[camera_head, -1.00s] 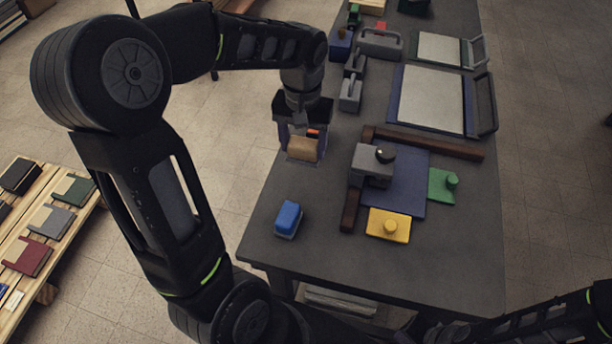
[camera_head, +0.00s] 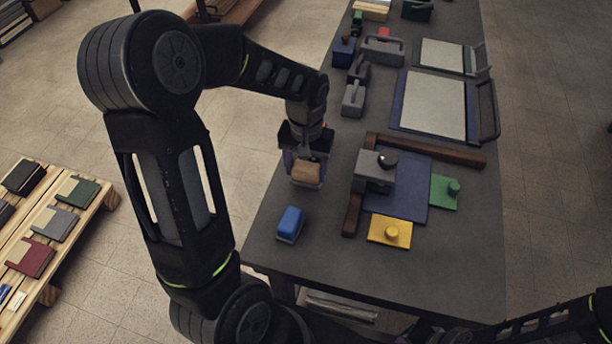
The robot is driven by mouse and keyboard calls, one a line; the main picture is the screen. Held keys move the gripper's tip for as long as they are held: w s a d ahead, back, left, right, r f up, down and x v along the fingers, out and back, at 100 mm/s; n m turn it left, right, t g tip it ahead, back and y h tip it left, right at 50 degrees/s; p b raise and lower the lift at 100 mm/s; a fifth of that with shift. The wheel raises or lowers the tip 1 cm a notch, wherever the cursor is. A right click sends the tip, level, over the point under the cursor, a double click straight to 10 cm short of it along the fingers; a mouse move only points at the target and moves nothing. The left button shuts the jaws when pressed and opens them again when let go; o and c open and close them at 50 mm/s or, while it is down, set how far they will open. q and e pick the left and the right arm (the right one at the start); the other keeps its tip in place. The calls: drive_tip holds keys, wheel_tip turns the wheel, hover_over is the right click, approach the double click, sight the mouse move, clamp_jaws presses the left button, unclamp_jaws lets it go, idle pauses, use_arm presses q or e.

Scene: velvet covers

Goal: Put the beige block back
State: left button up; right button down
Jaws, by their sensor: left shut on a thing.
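The beige block (camera_head: 306,172) is between the fingers of my left gripper (camera_head: 304,170), near the left edge of the dark table. My left gripper is shut on it, and its wide face is toward the camera. I cannot tell for sure whether the block touches the table top. My right gripper is not in view; only part of my right arm shows at the bottom right.
A blue block (camera_head: 289,224) sits just in front of the gripper. To the right are a grey block with a dark knob (camera_head: 373,170), a blue sheet (camera_head: 412,190), a yellow plate (camera_head: 390,231), a green plate (camera_head: 444,192) and brown bars (camera_head: 430,149). The table front (camera_head: 440,285) is clear.

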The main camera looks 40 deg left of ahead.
sight(306, 178)
use_arm(q)
drive_tip(key=shift+f, duration=1.75)
drive_tip(key=shift+f, duration=0.25)
drive_tip(key=o, duration=1.3)
drive_tip(key=shift+r, duration=0.1)
wheel_tip(306, 178, up, 12)
drive_tip(key=shift+r, duration=0.2)
drive_tip(key=shift+s, duration=0.15)
